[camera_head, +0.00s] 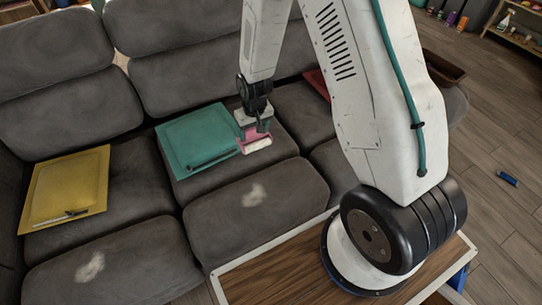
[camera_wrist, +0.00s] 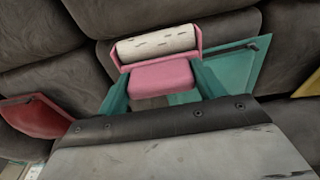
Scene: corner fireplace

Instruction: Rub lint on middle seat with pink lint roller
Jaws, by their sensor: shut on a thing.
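The pink lint roller (camera_head: 250,134) has a white roll and hangs in my gripper (camera_head: 254,125), above the middle seat. In the wrist view the pink lint roller (camera_wrist: 160,77) sits between the two teal fingers of my gripper (camera_wrist: 160,88), which is shut on it. The middle seat (camera_head: 290,210) is dark grey, with a pale lint patch (camera_head: 253,195) on its front part. The white roll is behind that patch in the head view and appears apart from it. The patch cannot be made out in the wrist view.
A teal tray-like panel (camera_head: 190,125) lies on the middle seat, just left of the roller. A yellow one (camera_head: 60,185) lies on the left seat, with another lint patch (camera_head: 90,267) in front. A red one (camera_head: 317,82) is partly hidden by my arm. A wooden table (camera_head: 270,280) stands in front.

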